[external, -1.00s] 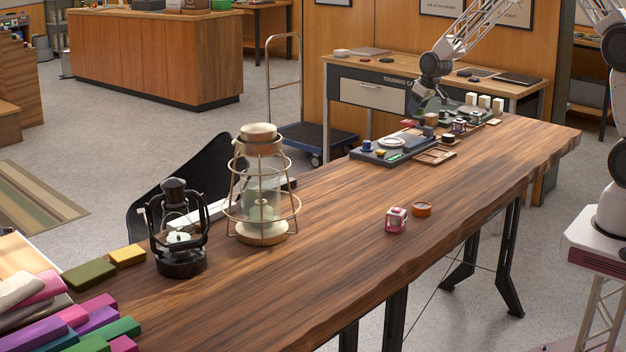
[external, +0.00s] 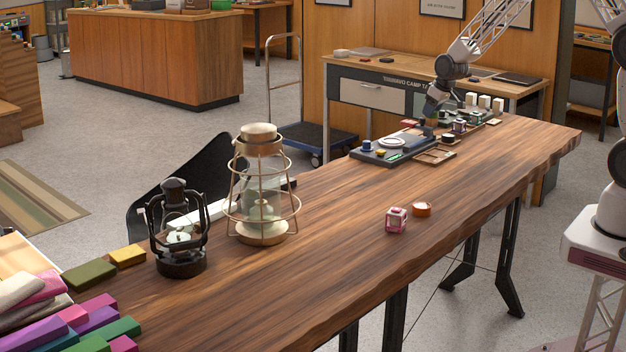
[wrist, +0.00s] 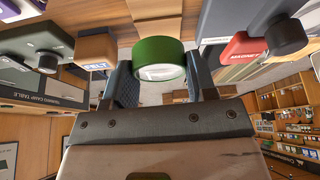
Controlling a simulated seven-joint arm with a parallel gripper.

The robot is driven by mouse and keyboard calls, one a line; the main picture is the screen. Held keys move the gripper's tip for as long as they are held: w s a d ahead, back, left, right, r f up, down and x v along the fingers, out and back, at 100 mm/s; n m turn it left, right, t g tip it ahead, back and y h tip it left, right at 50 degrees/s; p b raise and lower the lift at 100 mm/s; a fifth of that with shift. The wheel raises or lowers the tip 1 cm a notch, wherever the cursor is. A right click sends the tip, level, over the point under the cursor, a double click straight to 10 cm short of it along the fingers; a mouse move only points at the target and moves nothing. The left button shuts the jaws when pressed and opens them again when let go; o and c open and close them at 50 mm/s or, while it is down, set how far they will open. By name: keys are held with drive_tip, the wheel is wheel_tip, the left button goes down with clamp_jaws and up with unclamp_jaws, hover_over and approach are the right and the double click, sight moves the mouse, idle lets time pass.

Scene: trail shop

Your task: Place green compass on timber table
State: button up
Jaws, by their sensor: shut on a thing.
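The green compass (wrist: 158,60) is a round green case with a pale face. In the wrist view it sits between the two fingers of my gripper (wrist: 162,84), which is shut on it. In the external view my gripper (external: 431,112) is over the far end of the timber table (external: 345,225), close to a dark tray (external: 377,155). The compass is too small to make out surely there. I cannot tell its height above the things below.
A brass lantern (external: 261,190) and a black lantern (external: 178,235) stand on the left. A pink-and-white cube (external: 396,220) and a round orange tin (external: 422,210) sit mid-table. Small goods crowd the far end. The table between lanterns and cube is clear.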

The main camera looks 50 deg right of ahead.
drive_tip(key=shift+f, duration=0.2)
drive_tip(key=shift+f, duration=3.15)
drive_tip(key=shift+f, duration=0.35)
drive_tip(key=o, duration=1)
drive_tip(key=shift+o, duration=0.2)
drive_tip(key=shift+r, duration=0.1)
drive_tip(key=shift+v, duration=3.45)
drive_tip(key=shift+s+r, duration=0.15)
drive_tip(key=shift+r, duration=0.2)
drive_tip(key=shift+r, duration=0.1)
